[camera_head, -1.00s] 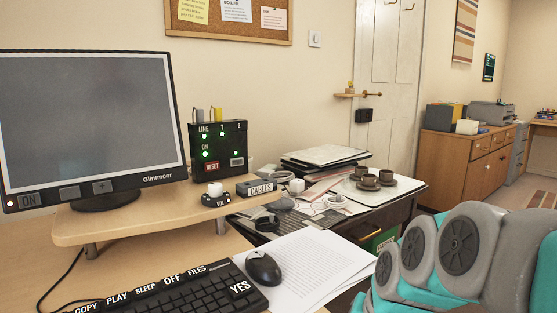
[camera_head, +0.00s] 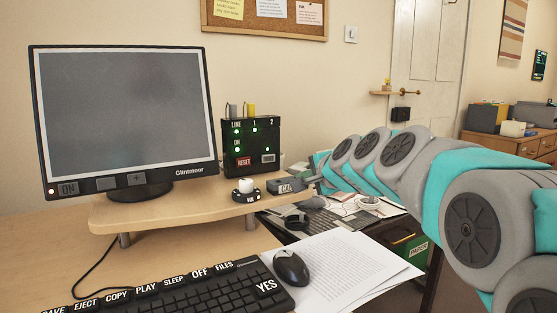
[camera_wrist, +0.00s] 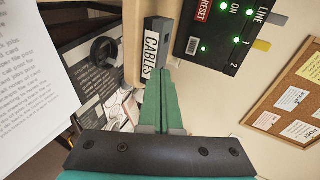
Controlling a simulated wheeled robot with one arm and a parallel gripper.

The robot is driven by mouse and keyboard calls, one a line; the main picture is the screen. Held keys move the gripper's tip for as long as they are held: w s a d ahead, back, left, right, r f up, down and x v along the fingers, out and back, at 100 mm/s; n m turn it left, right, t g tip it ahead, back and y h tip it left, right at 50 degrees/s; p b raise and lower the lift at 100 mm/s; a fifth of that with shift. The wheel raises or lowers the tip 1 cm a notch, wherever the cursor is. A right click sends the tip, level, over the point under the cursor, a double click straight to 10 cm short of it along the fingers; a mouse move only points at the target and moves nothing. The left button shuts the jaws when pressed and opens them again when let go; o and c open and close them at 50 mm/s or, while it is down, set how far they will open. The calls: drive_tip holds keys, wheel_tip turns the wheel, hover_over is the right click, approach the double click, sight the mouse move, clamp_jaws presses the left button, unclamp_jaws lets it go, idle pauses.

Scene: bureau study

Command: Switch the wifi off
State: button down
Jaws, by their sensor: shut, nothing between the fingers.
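The black wifi box (camera_head: 251,146) stands upright on the wooden monitor shelf, with green lights, LINE, 1, 2 and ON labels, a red RESET label and a small pale button (camera_head: 268,158). In the wrist view the box (camera_wrist: 222,45) is at the top, with its pale button (camera_wrist: 192,45) lit grey. My gripper's green fingers (camera_wrist: 163,76) are shut and empty, beside the CABLES box (camera_wrist: 154,52) and below the wifi box in that view. In the head view my gripper (camera_head: 312,180) is right of the wifi box, by the shelf's right end; its tips are hard to make out.
A monitor (camera_head: 130,115), a VOL knob (camera_head: 246,190) and the CABLES box (camera_head: 287,186) are on the shelf (camera_head: 180,208). A keyboard (camera_head: 180,292), mouse (camera_head: 291,267) and papers (camera_head: 340,265) lie in front. A cork board (camera_wrist: 295,95) hangs on the wall.

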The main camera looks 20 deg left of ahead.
drive_tip(key=shift+m+t+y, duration=0.4)
drive_tip(key=shift+m+t, duration=0.2)
drive_tip(key=shift+m, duration=0.1)
drive_tip(key=w+a+r, duration=0.2)
drive_tip(key=r, duration=0.1)
drive_tip(key=shift+w+a+r, duration=0.1)
drive_tip(key=shift+a+r, duration=0.05)
drive_tip(key=shift+a, duration=0.2)
drive_tip(key=p, duration=0.2)
approach(272, 159)
drive_tip(key=x, duration=0.5)
drive_tip(key=shift+f, duration=0.25)
drive_tip(key=shift+w+a+r, duration=0.1)
drive_tip(key=shift+w+a, duration=0.35)
drive_tip(key=shift+a, duration=0.05)
